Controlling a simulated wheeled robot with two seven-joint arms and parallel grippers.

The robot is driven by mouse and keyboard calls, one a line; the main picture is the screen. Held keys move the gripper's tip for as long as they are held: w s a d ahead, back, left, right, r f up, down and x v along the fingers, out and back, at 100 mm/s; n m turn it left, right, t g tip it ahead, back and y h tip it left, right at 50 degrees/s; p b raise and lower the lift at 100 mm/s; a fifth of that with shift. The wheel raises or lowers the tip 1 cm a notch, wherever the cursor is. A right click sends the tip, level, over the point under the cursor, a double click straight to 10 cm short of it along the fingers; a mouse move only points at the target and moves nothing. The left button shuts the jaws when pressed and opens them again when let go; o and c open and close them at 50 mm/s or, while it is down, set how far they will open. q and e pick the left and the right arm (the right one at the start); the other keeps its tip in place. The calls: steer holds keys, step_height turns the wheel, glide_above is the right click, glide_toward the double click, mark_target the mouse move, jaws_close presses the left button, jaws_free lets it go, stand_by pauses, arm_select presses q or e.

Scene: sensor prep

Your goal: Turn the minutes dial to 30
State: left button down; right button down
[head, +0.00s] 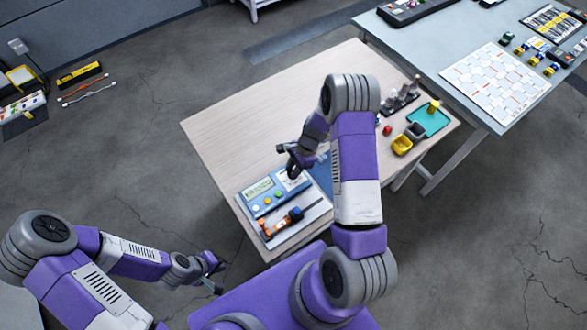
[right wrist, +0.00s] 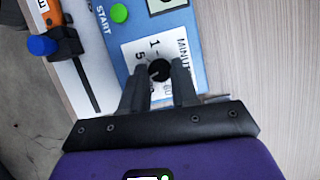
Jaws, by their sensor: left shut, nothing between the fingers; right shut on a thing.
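The minutes dial (right wrist: 159,70) is a black round knob on a white label marked "MINUT", on the blue control box (right wrist: 195,40). In the right wrist view my right gripper (right wrist: 158,78) has one finger on each side of the knob and is shut on it. Marks 1, 5 and 60 show beside the knob; the fingers cover other marks, and I cannot read the setting. In the head view my right gripper (head: 296,166) is over the box's upper right corner and partly hides the dial. My left gripper (head: 212,268) is shut and empty, off the table's left side.
The box has a display (head: 258,190) and several coloured buttons, with a green START button (right wrist: 119,13). The table's middle is clear.

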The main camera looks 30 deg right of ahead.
steer(key=n, duration=0.1)
steer(key=n+g, duration=0.1)
steer(key=n, duration=0.1)
steer(key=n+g+b, duration=0.1)
steer(key=n, duration=0.1)
steer(key=shift+w+h, duration=0.25)
steer(key=shift+h, duration=0.05)
steer(key=shift+n, duration=0.3)
steer(key=c, duration=0.9)
jaws_free()
steer(key=shift+o, duration=0.2)
steer(key=shift+r, duration=0.1)
steer(key=v, duration=0.7)
steer(key=shift+r, duration=0.15)
steer(key=shift+r+p, duration=0.1)
steer(key=shift+p, duration=0.2)
